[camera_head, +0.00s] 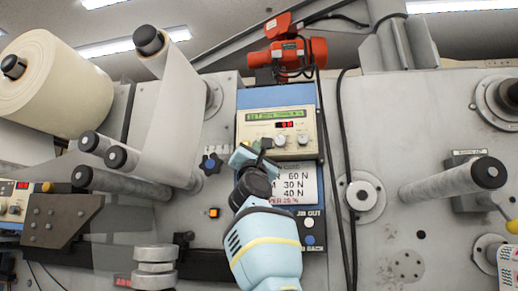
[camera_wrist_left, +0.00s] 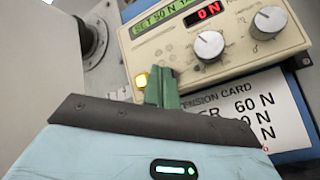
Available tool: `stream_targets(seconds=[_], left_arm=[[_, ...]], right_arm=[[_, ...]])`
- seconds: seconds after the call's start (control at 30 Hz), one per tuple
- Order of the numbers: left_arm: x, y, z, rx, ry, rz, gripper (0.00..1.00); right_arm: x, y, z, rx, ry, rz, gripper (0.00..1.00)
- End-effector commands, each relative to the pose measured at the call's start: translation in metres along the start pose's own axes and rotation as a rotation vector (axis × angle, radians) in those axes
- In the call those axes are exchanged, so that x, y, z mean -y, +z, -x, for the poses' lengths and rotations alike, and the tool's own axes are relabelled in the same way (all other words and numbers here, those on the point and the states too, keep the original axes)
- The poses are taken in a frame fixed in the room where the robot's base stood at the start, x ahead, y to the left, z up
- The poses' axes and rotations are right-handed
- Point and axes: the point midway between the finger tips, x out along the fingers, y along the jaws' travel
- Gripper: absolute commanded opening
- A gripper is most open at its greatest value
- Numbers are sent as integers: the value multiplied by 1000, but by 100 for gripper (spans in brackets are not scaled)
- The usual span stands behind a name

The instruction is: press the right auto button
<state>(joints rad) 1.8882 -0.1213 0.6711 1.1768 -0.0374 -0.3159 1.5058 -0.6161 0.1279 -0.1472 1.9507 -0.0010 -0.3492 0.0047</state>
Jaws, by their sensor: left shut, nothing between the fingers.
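The right control panel (camera_head: 277,125) is cream-coloured, with a green text display, a red readout and two white knobs. In the left wrist view, a lit yellow button (camera_wrist_left: 141,79) sits at the panel's lower left corner; I cannot read a label for it. My left gripper (camera_head: 265,146) is in front of the panel's lower left part and hides some of it. Its green fingers (camera_wrist_left: 161,84) are shut and empty, their tips just right of the yellow button. I cannot tell whether they touch the button or panel. My right gripper is in neither view.
A tension card (camera_head: 303,183) is below the panel, partly behind my left arm. Black cables (camera_head: 343,170) hang to its right. Rollers (camera_head: 455,182) stick out on both sides, and a large white roll (camera_head: 55,85) is at upper left. Another panel (camera_head: 14,200) shows at far left.

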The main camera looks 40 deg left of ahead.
Motion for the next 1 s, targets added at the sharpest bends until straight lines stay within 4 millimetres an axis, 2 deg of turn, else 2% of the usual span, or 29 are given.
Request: stream_targets(seconds=[1.0], left_arm=[[4, -3, -5, 0, 0, 1, 0]], right_arm=[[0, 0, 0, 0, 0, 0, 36]])
